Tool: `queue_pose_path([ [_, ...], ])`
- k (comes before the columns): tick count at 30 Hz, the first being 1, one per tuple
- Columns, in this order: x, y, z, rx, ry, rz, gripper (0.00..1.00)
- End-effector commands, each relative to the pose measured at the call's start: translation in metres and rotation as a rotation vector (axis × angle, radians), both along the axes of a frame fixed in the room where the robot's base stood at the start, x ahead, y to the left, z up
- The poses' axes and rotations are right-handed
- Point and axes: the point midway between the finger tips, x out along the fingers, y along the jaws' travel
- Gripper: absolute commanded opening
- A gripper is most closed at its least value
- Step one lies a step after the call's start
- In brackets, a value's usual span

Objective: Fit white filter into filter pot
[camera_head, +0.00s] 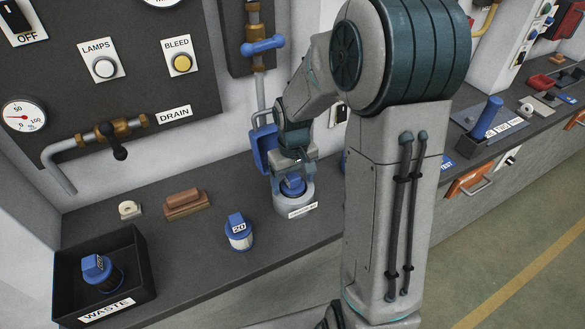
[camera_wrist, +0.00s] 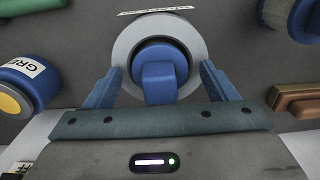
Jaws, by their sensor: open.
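The filter pot (camera_head: 290,208) is a pale round cup with a label on its front, standing on the dark bench. A blue-capped piece (camera_head: 293,186) sits inside it. In the wrist view the pot (camera_wrist: 122,45) shows as a pale ring around that blue cap (camera_wrist: 160,75); the body below the cap is hidden, so I cannot tell its colour. My gripper (camera_head: 291,172) is over the pot. In the wrist view my gripper (camera_wrist: 160,68) is open, one finger on each side of the cap's raised handle, with gaps. Another blue-capped filter (camera_head: 238,232), white-bodied and marked 20, stands left of the pot.
A black WASTE tray (camera_head: 140,255) at the left holds a blue-capped filter (camera_head: 102,272). A brown block (camera_head: 186,204) and a small pale ring (camera_head: 129,209) lie near the wall. A labelled blue item (camera_wrist: 28,80) is close beside the pot. The front bench edge is clear.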

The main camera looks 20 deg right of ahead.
Motion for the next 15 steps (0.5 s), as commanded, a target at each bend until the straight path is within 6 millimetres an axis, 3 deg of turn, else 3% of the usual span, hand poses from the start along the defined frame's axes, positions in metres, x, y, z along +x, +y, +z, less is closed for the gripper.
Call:
queue_pose_path([
  [15, 0.001, 0.000, 0.098, -0.001, -0.004, 0.000, 0.79],
])
